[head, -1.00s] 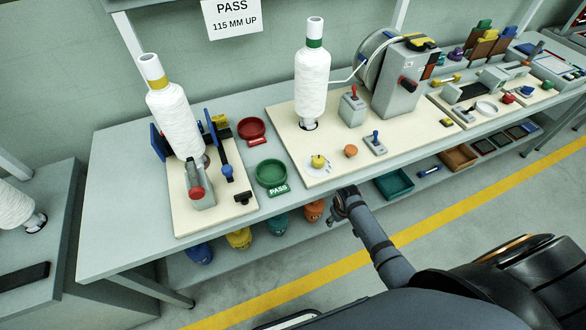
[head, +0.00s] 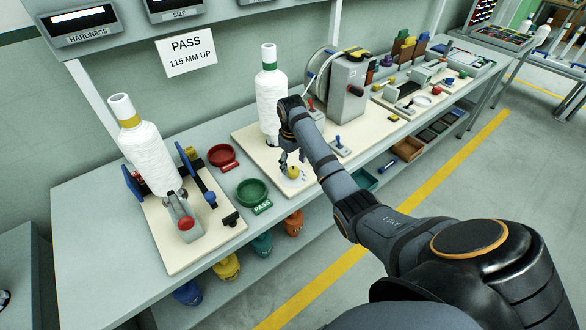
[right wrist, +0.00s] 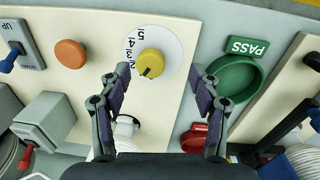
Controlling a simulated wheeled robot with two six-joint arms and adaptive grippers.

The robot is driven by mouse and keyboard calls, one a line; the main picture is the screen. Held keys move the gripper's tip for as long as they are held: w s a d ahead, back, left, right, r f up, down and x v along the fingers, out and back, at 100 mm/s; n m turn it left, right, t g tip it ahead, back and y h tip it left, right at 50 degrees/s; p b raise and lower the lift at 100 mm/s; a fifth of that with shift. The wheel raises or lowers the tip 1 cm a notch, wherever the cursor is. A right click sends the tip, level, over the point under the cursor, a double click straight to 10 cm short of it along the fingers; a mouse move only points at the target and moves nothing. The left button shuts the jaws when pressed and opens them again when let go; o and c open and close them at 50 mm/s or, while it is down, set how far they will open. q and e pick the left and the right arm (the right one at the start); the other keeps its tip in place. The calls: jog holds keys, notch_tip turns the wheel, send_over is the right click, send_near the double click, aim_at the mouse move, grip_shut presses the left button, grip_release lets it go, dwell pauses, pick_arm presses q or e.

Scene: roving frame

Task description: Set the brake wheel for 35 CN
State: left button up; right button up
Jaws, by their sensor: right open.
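The brake wheel appears as a yellow knob (head: 293,172) on the cream board near its front edge. In the right wrist view the yellow knob (right wrist: 151,63) sits on a white dial (right wrist: 172,48) whose visible digits run from 5 down to 2. A dark mark on the knob points to the lower left in that view, and a finger is close to that side of the dial. My right gripper (head: 291,157) is above the knob. In its wrist view the gripper (right wrist: 160,78) is open, its fingers on either side of the knob and apart from it. My left gripper is not in view.
A white yarn cone (head: 271,100) stands behind the gripper. An orange button (right wrist: 70,53) and a lever box (head: 339,146) are beside the knob. A green PASS dish (head: 251,192) and a red dish (head: 222,156) lie to the left. A grey motor unit (head: 347,88) stands behind right.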

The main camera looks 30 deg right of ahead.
aim_at(293, 169)
notch_tip(293, 169, up, 5)
jog(key=w+d, duration=0.2)
jog(key=w, duration=0.1)
jog(key=shift+y, duration=0.3)
jog(key=f, duration=0.5)
jog(key=f+p, duration=0.1)
jog(key=f, duration=0.5)
jog(key=shift+s+a, duration=0.2)
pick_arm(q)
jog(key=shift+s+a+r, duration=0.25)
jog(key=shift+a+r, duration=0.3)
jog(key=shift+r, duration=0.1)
pick_arm(e)
jog(key=shift+r, duration=0.1)
jog(key=c, duration=1.1)
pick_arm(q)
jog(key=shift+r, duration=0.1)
pick_arm(e)
jog(key=shift+c, duration=0.2)
